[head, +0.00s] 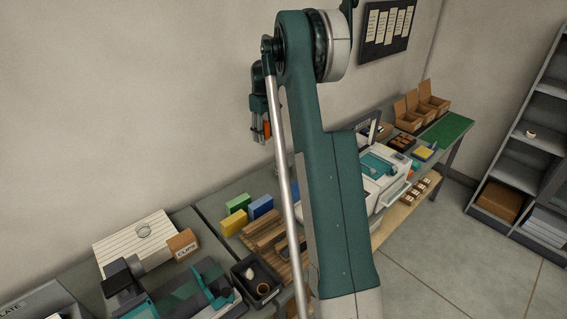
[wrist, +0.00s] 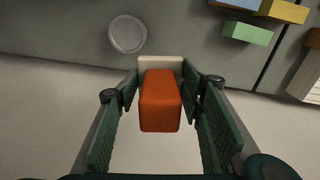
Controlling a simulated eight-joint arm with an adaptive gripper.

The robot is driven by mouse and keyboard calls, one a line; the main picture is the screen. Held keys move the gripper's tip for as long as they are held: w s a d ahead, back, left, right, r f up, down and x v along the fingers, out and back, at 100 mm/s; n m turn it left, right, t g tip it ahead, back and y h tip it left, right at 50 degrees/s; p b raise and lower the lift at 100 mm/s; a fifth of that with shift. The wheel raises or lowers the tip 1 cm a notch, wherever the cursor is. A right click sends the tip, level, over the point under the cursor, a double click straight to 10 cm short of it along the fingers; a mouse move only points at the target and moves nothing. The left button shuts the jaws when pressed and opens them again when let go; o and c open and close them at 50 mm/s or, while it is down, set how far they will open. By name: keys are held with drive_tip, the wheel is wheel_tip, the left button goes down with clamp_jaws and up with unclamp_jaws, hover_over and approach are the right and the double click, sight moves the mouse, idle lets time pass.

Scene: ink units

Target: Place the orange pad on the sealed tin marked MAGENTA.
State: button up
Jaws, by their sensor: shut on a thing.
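My gripper (head: 261,132) is high in the air in front of the back wall, above the far edge of the bench, in the head view. It is shut on the orange pad (wrist: 160,100), which sits between the green fingers in the wrist view with a cream end piece beyond it. A round, pale grey disc (wrist: 127,34), possibly a tin's lid, lies on the bench in the wrist view, apart from the gripper. I cannot read MAGENTA on anything.
Green (head: 238,204), yellow (head: 234,222) and blue (head: 260,207) blocks stand on the bench near wooden slats (head: 265,235). A black tray (head: 256,281) and a box marked CLIPS (head: 183,244) are nearer. A white machine (head: 380,180) stands right of my arm, which hides part of the bench.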

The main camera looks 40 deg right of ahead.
drive_tip(key=s+d+m, duration=0.1)
drive_tip(key=s+d, duration=0.2)
drive_tip(key=d, duration=0.5)
drive_tip(key=shift+m, duration=0.3)
drive_tip(key=shift+d+f+p, duration=0.2)
drive_tip(key=shift+d+f, duration=0.05)
drive_tip(key=shift+f, duration=1.1)
drive_tip(key=shift+d+f+p, duration=0.15)
drive_tip(key=shift+d+f, duration=0.05)
drive_tip(key=shift+f, duration=1.15)
hover_over(283, 163)
drive_tip(key=shift+d+f, duration=0.1)
drive_tip(key=shift+f, duration=3.05)
drive_tip(key=shift+f+p, duration=0.3)
drive_tip(key=shift+f, duration=1.55)
drive_tip(key=shift+f, duration=0.15)
